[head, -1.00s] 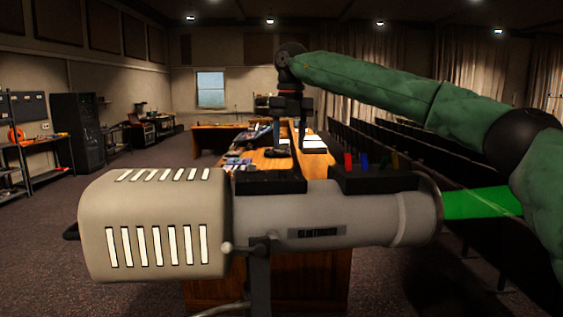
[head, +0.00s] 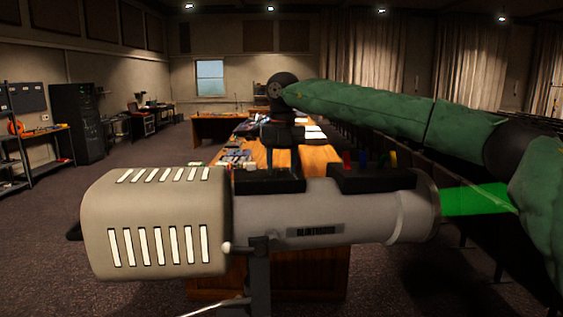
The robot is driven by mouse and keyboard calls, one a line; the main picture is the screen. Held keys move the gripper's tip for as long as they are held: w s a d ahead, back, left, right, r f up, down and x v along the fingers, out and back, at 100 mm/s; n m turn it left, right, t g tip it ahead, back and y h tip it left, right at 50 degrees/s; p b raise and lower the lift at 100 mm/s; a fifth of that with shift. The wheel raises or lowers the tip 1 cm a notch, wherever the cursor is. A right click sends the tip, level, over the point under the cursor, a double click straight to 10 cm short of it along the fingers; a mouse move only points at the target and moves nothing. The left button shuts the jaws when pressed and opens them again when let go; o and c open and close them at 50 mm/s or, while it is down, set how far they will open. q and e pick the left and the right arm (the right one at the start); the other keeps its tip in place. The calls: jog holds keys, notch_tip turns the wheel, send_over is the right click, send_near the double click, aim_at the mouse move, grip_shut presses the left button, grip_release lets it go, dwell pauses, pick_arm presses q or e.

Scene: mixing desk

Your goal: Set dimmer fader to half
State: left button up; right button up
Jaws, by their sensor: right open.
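A large grey spotlight (head: 300,205) with a slotted beige housing (head: 155,215) fills the near foreground. A flat black control box (head: 262,184) sits on top of its barrel. The dimmer fader itself cannot be made out; it may be hidden behind my gripper or lost in the dark box. My right gripper (head: 283,166) is open, points down and is at the top of this box. Its dark fingers blend with the box, so I cannot tell whether they touch it or have anything between them. My left gripper is not in view.
A second black box (head: 372,178) with red, blue and yellow levers stands on the barrel to the right. A green beam (head: 475,200) leaves the spotlight's right end. A wooden desk (head: 308,158) with equipment is behind. Dark rows of seats lie at right.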

aim_at(264, 178)
jog(key=shift+w+a+f, duration=0.1)
jog(key=shift+w+f, duration=0.2)
jog(key=shift+s+r, duration=0.1)
jog(key=shift+s, duration=0.05)
jog(key=c, duration=0.9)
jog(key=shift+a, duration=0.1)
grip_shut()
jog(key=shift+a+b, duration=0.4)
jog(key=shift+s+a+b, duration=0.25)
jog(key=shift+a+b, duration=0.2)
jog(key=shift+a, duration=0.65)
jog(key=shift+s+a, duration=0.1)
jog(key=shift+a, duration=0.5)
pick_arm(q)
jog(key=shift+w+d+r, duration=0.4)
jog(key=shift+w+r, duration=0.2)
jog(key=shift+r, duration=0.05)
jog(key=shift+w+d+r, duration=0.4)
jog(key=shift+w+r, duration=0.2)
pick_arm(e)
jog(key=shift+r, duration=0.1)
jog(key=shift+d, duration=0.1)
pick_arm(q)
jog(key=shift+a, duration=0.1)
pick_arm(e)
jog(key=o, duration=0.9)
grip_release()
